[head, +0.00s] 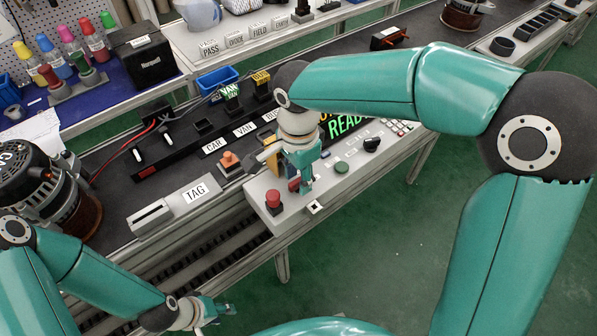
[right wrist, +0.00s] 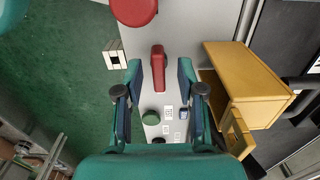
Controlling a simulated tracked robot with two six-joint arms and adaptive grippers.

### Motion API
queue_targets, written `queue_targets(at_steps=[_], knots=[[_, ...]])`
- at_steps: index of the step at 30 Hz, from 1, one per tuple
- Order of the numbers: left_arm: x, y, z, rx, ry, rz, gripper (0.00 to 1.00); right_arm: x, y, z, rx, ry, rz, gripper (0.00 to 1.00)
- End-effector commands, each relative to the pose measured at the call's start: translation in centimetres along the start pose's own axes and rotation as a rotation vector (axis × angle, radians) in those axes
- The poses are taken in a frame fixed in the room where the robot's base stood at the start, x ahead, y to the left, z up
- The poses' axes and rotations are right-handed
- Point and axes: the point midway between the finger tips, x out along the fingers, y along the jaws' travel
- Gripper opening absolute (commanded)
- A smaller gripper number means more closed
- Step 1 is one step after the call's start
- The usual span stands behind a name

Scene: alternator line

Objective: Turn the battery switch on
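The battery switch, a red lever handle (right wrist: 158,70), stands on the grey control panel (head: 327,187). In the head view a bit of its red (head: 294,185) shows beside my right gripper (head: 306,187). In the right wrist view my right gripper (right wrist: 159,72) is open, with its fingertips on either side of the red handle and a gap visible on both sides. Whether it reaches down to the handle's height is hard to tell. My left gripper (head: 222,309) is low at the front, away from the panel, too small to read its fingers.
A red mushroom button (head: 273,199) is left of the switch, a green button (head: 341,167) and black knob (head: 371,144) to the right. A lit display reading READY (head: 345,124) is behind the panel.

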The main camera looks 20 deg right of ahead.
Motion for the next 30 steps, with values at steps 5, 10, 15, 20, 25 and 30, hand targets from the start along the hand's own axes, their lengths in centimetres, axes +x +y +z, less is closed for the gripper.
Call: queue_targets(at_steps=[5, 10, 15, 20, 25, 30], knots=[[-0.1, 0.0, 0.0, 0.000, 0.000, 0.000, 0.40, -0.9, -0.1, 0.0, 0.000, 0.000, -0.002, 0.39], [-0.1, 0.0, 0.0, 0.000, 0.000, 0.000, 0.40, -3.4, -0.1, 0.0, 0.000, -0.001, -0.005, 0.39], [0.0, 0.0, 0.0, 0.000, 0.000, 0.000, 0.40, -6.9, -0.2, 0.0, 0.000, 0.000, -0.005, 0.39], [0.0, 0.0, 0.0, 0.000, 0.000, 0.000, 0.40, -9.8, -0.1, 0.0, 0.000, -0.001, -0.004, 0.39], [0.0, 0.0, 0.0, 0.000, 0.000, 0.000, 0.40, -11.5, -0.1, 0.0, -0.001, 0.000, -0.002, 0.39], [0.0, 0.0, 0.0, 0.000, 0.000, 0.000, 0.40, -11.9, -0.1, 0.0, -0.001, 0.000, 0.000, 0.39]])
